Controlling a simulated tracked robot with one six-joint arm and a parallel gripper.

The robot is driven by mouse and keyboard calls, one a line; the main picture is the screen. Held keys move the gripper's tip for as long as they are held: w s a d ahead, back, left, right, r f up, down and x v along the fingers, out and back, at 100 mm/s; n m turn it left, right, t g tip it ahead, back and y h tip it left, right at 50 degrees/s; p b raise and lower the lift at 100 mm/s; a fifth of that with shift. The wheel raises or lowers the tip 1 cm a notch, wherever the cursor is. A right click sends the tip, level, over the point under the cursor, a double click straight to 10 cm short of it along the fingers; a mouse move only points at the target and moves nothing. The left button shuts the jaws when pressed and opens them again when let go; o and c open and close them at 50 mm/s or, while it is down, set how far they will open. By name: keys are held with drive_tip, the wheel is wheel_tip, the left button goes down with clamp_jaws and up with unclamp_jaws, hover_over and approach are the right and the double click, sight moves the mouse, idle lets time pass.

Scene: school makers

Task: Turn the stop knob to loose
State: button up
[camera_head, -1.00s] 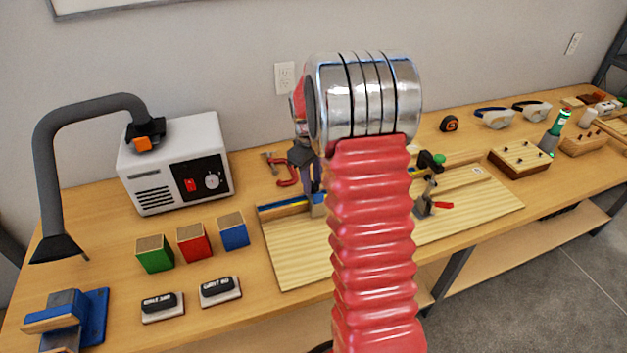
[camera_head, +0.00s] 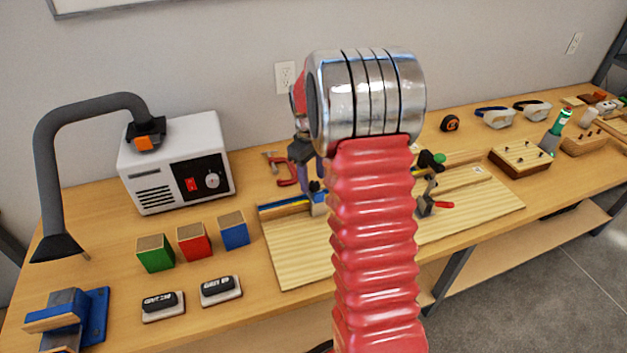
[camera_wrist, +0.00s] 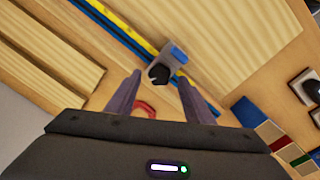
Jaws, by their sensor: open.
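The stop knob (camera_wrist: 158,73) is a small black knob on a grey and blue stop block (camera_wrist: 174,54). The block sits on the yellow and blue fence rail (camera_wrist: 122,27) of the wooden board. In the head view the dark knob (camera_head: 314,186) shows just above the blue stop block (camera_head: 320,203). My gripper (camera_wrist: 159,78) is open, with a purple-grey finger on either side of the knob in the wrist view. I cannot tell whether the fingers reach down to the knob's height. In the head view my arm partly hides the gripper (camera_head: 304,180) and the board.
A red clamp (camera_head: 288,174) lies behind the rail. A toggle clamp with a red handle (camera_head: 440,206) stands on the board (camera_head: 292,245) to the right. Green, red (camera_head: 195,242) and blue blocks and a white machine (camera_head: 172,135) stand to the left.

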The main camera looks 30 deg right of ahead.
sight(311, 186)
wheel_tip(311, 186, up, 12)
drive_tip(key=shift+s+a, duration=0.2)
drive_tip(key=shift+a, duration=0.2)
idle(0.6)
